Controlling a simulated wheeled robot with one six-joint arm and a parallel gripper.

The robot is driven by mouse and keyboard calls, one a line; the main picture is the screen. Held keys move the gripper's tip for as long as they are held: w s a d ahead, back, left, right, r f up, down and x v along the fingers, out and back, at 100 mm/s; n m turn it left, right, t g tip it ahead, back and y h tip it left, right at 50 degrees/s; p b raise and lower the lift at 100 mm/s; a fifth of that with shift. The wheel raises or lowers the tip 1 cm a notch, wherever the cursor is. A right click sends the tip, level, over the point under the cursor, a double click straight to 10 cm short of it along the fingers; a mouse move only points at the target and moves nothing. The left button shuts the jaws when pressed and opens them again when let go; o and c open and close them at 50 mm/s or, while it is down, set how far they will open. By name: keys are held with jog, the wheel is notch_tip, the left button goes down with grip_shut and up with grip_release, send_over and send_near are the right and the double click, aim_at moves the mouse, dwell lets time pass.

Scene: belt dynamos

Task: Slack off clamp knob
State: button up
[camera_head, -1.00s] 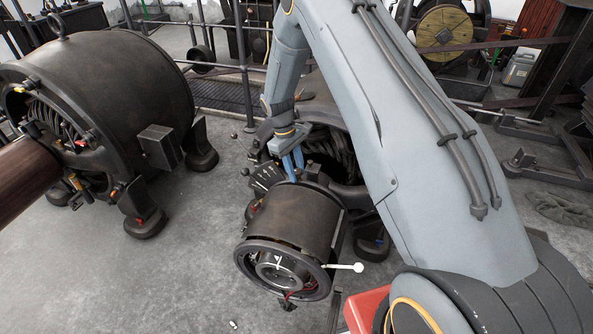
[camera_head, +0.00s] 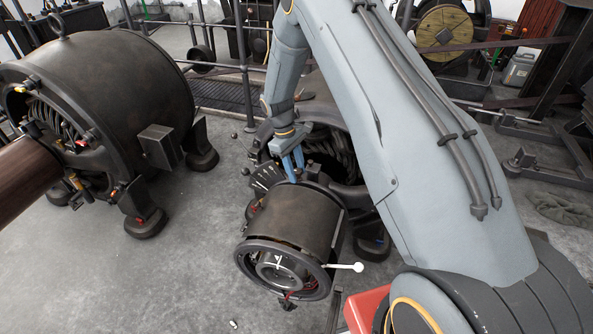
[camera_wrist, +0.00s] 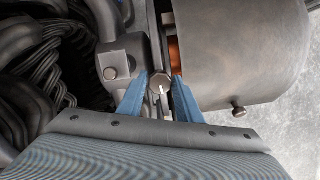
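The clamp knob (camera_wrist: 160,81) is a small, dull brown-grey round head with a pale line on it. It sits in the wrist view beside a grey clamp block, next to the small dynamo's drum (camera_head: 294,219). My gripper (camera_wrist: 160,78) has its two blue fingers on either side of the knob, and both tips appear to touch it. In the head view my gripper (camera_head: 292,166) reaches down behind the drum, and the knob itself cannot be made out there.
Dark coiled windings (camera_wrist: 62,75) lie to the left in the wrist view. A small bolt (camera_wrist: 239,112) sticks out of the drum. A white-knobbed lever (camera_head: 346,266) juts from the drum's front. A large dynamo (camera_head: 110,85) stands left, with clear floor between.

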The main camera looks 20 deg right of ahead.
jog(key=v, duration=0.7)
jog(key=shift+r, duration=0.4)
jog(key=shift+a, duration=0.1)
jog(key=s+d+r+m+t+y+p, duration=0.1)
jog(key=s+r+m+p, duration=0.25)
jog(key=s+r, duration=1.1)
jog(key=s+r+m+p, duration=0.1)
jog(key=s+r+m, duration=0.1)
jog(key=s, duration=0.7)
jog(key=s+r+m+y, duration=0.1)
jog(key=s+r+m, duration=0.1)
jog(key=s, duration=0.8)
jog(key=shift+d+r+t+p, duration=0.3)
jog(key=shift+r+t+p, duration=0.1)
jog(key=shift+r, duration=0.35)
jog(key=shift+m, duration=0.25)
